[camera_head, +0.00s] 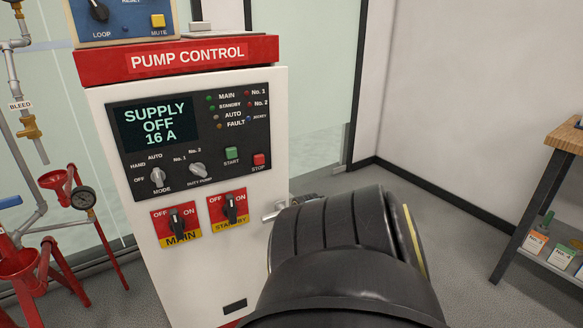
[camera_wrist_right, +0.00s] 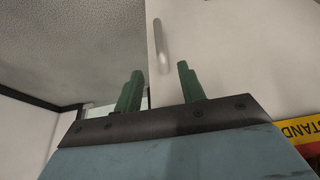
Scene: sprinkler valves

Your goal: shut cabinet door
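The white pump control cabinet (camera_head: 140,205) stands upright left of centre in the head view. Its front carries a dark display panel and two red and yellow switches. I cannot tell how far its door stands from the frame. A small silver piece (camera_head: 271,213) shows at the cabinet's right edge, partly covered by my right arm. In the right wrist view a pale bar handle (camera_wrist_right: 161,46) sits on the white door surface (camera_wrist_right: 230,60), near its edge. My right gripper (camera_wrist_right: 158,88) has its two green fingers apart, empty, short of the handle. My left gripper is out of view.
A blue control box (camera_head: 120,22) sits on the cabinet's red top (camera_head: 180,60). Red pipe fittings with a gauge (camera_head: 84,198) stand at the left. A wooden-topped bench (camera_head: 567,138) is at the far right. Open grey floor (camera_head: 455,225) lies between cabinet and bench.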

